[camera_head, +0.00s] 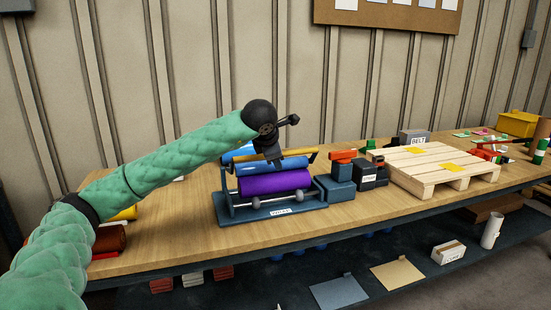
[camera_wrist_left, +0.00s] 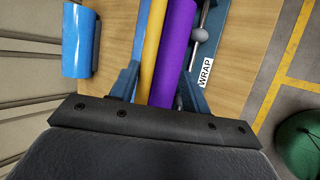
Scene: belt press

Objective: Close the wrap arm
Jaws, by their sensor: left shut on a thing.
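The wrap station (camera_head: 225,215) is a blue frame with a label, on the wooden table. A purple roll (camera_head: 275,182) lies across its front, and it also shows in the left wrist view (camera_wrist_left: 174,45). A yellow bar (camera_head: 300,152), which looks like the wrap arm, runs along above the rolls; in the left wrist view it runs alongside the purple roll (camera_wrist_left: 152,40). My left gripper (camera_head: 272,153) is over the station, shut on the yellow bar. Its fingertips and the exact contact are hard to see. My right gripper is in neither view.
A blue roll (camera_wrist_left: 82,40) lies apart behind the station. Blue and dark blocks (camera_head: 340,190) with red tops stand close to its right. A wooden pallet (camera_head: 445,165) lies further right. The table in front of the station is clear.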

